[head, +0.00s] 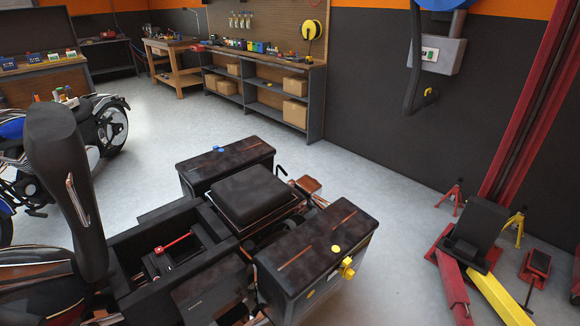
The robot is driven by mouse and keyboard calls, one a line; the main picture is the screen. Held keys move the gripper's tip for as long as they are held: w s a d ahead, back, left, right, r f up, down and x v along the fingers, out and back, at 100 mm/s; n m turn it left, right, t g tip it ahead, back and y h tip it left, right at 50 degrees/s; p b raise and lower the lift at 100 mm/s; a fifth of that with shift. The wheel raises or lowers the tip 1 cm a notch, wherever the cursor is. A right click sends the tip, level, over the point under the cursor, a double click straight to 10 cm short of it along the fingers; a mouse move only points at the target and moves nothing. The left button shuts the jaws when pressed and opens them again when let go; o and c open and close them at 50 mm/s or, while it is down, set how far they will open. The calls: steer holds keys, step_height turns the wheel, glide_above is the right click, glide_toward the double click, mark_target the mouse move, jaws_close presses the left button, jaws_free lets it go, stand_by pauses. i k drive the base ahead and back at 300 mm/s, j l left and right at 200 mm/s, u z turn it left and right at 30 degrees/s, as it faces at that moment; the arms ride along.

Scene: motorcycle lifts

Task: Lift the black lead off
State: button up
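A motorcycle stands in the foreground with an open dark bay (125,268) in its middle. A red bar-like piece (172,243), possibly a lead or its clamp, lies across the bay. Dark parts sit below and beside it. I cannot pick out a black lead among these dark, shadowed parts. A tall dark padded piece with metal trim (65,150), which looks like a raised seat, stands upright left of the bay. My gripper is not in view.
A black pad (250,192) and two black side cases, left (225,165) and right (315,250), lie beyond the bay. The right case has a yellow knob (348,266). Another motorcycle (105,122) stands left. A red lift post (525,100) stands right. Grey floor (400,190) between is clear.

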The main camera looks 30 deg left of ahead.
mark_target(169, 268)
steer(key=u, duration=1.75)
steer(key=i+u, duration=0.15)
steer(key=i+l, duration=0.05)
steer(key=i, duration=0.05)
